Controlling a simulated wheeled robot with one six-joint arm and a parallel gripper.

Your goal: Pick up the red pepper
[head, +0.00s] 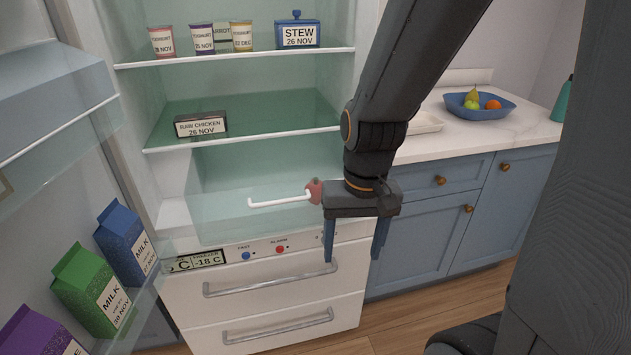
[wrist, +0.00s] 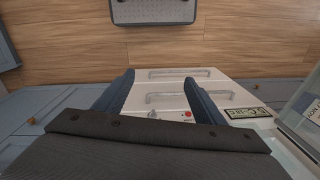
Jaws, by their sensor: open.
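A small reddish shape (head: 314,186) shows at the right end of the white drawer handle (head: 278,201) in the head view. It is partly hidden by my gripper, and I cannot tell for sure whether it is the red pepper. My gripper (head: 354,250) is open and empty, its fingers pointing down in front of the fridge's lower right part. In the wrist view my gripper (wrist: 160,95) has both fingers apart, with the white freezer drawer fronts beyond them. No pepper shows in the wrist view.
The open fridge door with milk cartons (head: 92,286) stands at the left. Shelves hold yoghurts, a stew pot (head: 298,32) and raw chicken (head: 200,125). A blue fruit bowl (head: 480,106) stands on the right counter. The wooden floor is clear before the freezer drawers (head: 270,305).

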